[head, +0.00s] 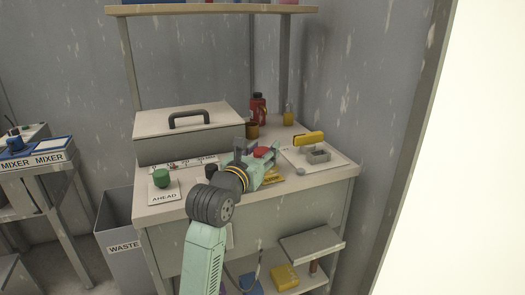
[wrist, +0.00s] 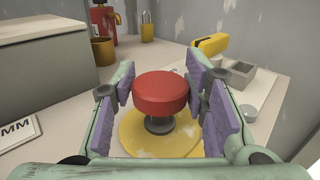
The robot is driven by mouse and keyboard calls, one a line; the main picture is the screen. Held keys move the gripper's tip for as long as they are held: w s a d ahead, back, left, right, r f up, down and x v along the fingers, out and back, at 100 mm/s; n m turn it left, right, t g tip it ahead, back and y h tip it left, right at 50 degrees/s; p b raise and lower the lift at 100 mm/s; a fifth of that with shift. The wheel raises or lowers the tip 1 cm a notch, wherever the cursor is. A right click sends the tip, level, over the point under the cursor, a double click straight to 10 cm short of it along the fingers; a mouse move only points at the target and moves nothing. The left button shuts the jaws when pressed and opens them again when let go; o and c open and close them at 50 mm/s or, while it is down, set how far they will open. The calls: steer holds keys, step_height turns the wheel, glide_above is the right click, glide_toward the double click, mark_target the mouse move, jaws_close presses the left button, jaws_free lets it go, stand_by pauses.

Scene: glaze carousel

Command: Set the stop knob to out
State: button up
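The stop knob is a red mushroom-shaped knob (wrist: 160,92) on a short dark stem over a round yellow plate (wrist: 140,138). In the head view, the red knob (head: 261,152) shows partly behind my gripper (head: 260,158) on the worktop. In the wrist view, my gripper (wrist: 162,80) is open, with one purple-padded finger on each side of the knob. The pads are close to the knob's sides; a narrow gap shows on the left, and I cannot tell whether the right pad touches. Part of the stem shows between the knob and the plate.
A grey lidded box (head: 188,128) stands behind left. An AHEAD card with a green knob (head: 161,181) is at the front left. A brown cup (head: 252,131), red bottle (head: 258,108) and padlock (wrist: 147,27) stand behind. A tray (head: 335,163) with a yellow-handled tool (head: 309,138) lies right.

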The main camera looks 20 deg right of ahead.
jaws_close()
stand_by(0.3)
step_height(320, 180, up, 2)
steer(key=shift+p, duration=1.15)
steer(key=o, duration=0.5)
jaws_free()
steer(key=shift+o, duration=0.2)
steer(key=shift+f, duration=0.1)
